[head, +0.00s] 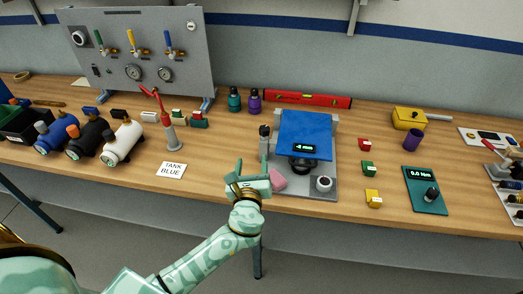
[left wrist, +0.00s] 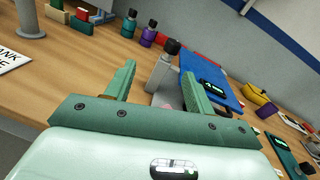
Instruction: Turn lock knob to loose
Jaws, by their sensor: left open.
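A test rig with a blue pad (head: 305,130) on a grey base plate (head: 290,189) stands in the middle of the bench. A grey post with a black top knob (head: 264,131) stands at its left side; this knob also shows in the left wrist view (left wrist: 171,46). A round black knob (head: 302,165) is at the pad's front, and a pale dial with a dark top (head: 323,183) is at the front right. I cannot tell which is the lock knob. My left gripper (head: 252,168) is open and empty, in front of the post. In the wrist view the post shows between its fingers, beyond them.
A pink block (head: 278,182) lies just right of my left gripper. Red, green and yellow blocks (head: 372,197) and a teal torque meter (head: 426,190) are to the right. A red-handled stand (head: 170,135) and a TANK BLUE card (head: 171,170) are to the left.

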